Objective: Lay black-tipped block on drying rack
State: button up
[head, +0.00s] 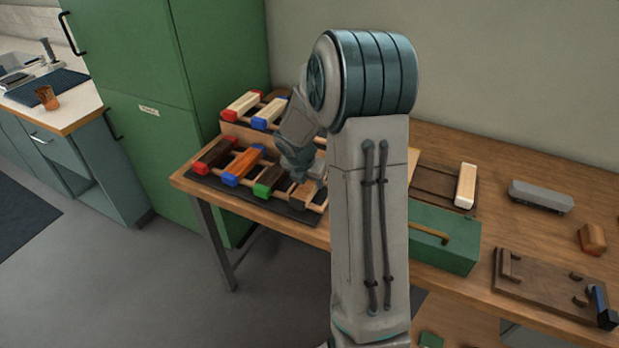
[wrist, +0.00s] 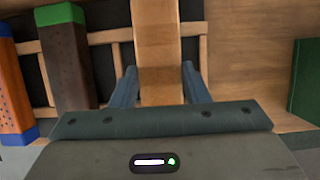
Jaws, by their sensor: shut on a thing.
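My gripper (head: 308,178) is at the right end of the lower tier of the drying rack (head: 318,208). In the wrist view, my gripper (wrist: 160,84) has its two blue-grey fingers on either side of a tan wooden block (wrist: 158,48) and is shut on it. The block also shows in the head view (head: 302,196), beside the green-tipped dark block (head: 272,178). It lies lengthwise across the rack's rails; whether it rests on them I cannot tell. Its black tip is not visible in either view.
Red-tipped (head: 216,154) and blue-tipped (head: 243,165) blocks lie further left on the lower tier. More blocks lie on the upper tier. A green toolbox (head: 445,240), a pale block (head: 466,186) and a wooden fixture (head: 540,285) are on the bench to the right.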

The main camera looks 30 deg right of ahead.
jog(key=shift+f, duration=0.45)
dwell(0.6)
jog(key=o, duration=1.6)
jog(key=shift+c, duration=0.2)
jog(key=shift+r, duration=0.15)
notch_tip(320, 180, up, 7)
jog(key=p, duration=0.7)
